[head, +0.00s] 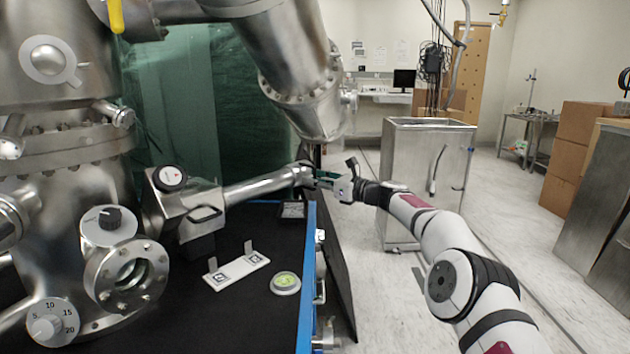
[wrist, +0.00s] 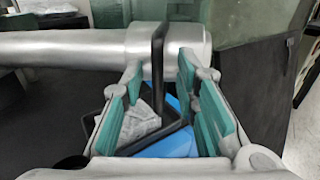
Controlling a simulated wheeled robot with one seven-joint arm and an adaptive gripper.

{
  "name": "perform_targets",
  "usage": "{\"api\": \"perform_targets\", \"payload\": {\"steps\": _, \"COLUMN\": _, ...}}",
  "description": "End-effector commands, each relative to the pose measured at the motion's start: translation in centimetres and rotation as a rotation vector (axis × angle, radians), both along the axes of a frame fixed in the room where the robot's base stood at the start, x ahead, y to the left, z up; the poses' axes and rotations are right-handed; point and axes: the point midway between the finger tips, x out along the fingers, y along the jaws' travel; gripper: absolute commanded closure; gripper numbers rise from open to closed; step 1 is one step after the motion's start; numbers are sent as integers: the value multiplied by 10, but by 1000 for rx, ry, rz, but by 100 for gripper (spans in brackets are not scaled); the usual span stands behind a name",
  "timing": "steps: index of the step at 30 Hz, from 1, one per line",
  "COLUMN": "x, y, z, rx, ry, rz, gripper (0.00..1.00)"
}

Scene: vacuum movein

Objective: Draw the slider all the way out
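A metal tube (head: 256,188) runs rightward from a metal housing (head: 187,212) on the chamber. The slider (head: 300,173) is a wider metal collar near the tube's right end. In the wrist view the slider (wrist: 170,48) shows close up, with an upright black handle (wrist: 158,58) on its near side. My gripper (head: 325,178) is at the slider, coming from the right. In the wrist view my gripper (wrist: 160,80) is open, with a teal-padded finger on each side of the handle. Gaps show between handle and pads, so it is not gripped.
A black table (head: 235,305) with a blue edge (head: 307,285) lies below the tube. It carries a white plate (head: 236,272) with two uprights and a round green level (head: 286,282). A large metal cylinder (head: 300,85) hangs above.

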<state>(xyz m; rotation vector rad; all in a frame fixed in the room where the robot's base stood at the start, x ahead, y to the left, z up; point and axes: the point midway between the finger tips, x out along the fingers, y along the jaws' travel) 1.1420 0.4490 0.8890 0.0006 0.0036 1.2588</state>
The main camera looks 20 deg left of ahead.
Motion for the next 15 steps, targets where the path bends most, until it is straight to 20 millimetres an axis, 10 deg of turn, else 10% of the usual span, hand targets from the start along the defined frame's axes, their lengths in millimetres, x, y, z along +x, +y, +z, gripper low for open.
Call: {"api": "perform_targets", "payload": {"steps": 15, "x": -3, "y": -15, "z": 2, "rx": 3, "ry": 3, "rz": -1, "gripper": 72}}
